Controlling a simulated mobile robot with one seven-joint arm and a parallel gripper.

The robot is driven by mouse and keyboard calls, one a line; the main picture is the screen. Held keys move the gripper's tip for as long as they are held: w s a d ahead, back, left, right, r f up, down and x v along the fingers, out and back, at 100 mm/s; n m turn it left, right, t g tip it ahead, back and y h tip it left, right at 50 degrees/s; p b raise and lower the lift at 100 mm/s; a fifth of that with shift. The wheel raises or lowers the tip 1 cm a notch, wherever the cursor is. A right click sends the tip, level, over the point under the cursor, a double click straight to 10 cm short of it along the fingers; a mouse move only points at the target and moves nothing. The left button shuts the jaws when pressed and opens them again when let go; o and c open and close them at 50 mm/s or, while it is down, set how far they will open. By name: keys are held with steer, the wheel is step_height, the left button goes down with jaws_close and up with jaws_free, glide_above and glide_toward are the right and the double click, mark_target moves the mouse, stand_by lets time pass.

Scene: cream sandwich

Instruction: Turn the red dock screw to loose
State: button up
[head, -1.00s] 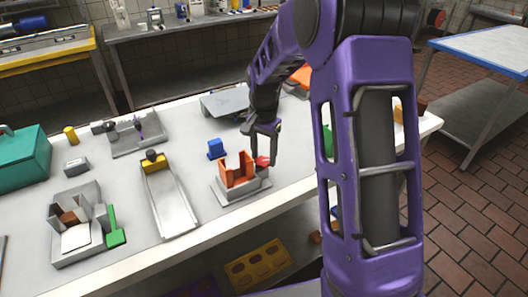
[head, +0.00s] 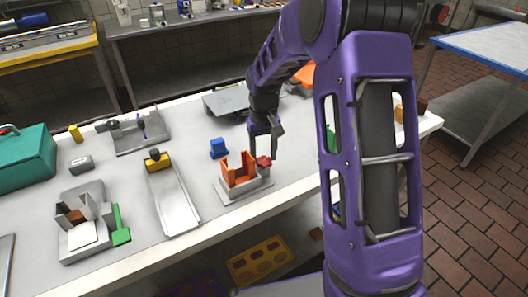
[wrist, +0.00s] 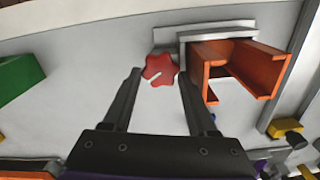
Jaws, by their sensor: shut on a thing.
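The red dock screw (head: 264,162) is a lobed knob at the right side of the orange dock (head: 239,175). In the wrist view the screw (wrist: 160,69) shows a pale slot mark slanting toward the lower left, and the orange bracket (wrist: 240,68) is to its right. My gripper (head: 263,155) is over the screw, pointing down. In the wrist view my gripper (wrist: 161,76) has one finger on each side of the screw, shut on it. The contact at the fingertips is hard to see.
A blue block (head: 218,149) stands behind the dock. A green block (wrist: 20,79) shows left in the wrist view. The front table edge is close.

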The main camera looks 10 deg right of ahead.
mark_target(264, 159)
steer(key=shift+n, duration=0.7)
steer(key=o, duration=1.4)
steer(key=shift+a, duration=0.1)
steer(key=shift+s, duration=0.1)
steer(key=r+p, duration=0.1)
steer(key=r, duration=0.7)
steer(key=shift+d+r, duration=0.1)
steer(key=shift+d, duration=0.1)
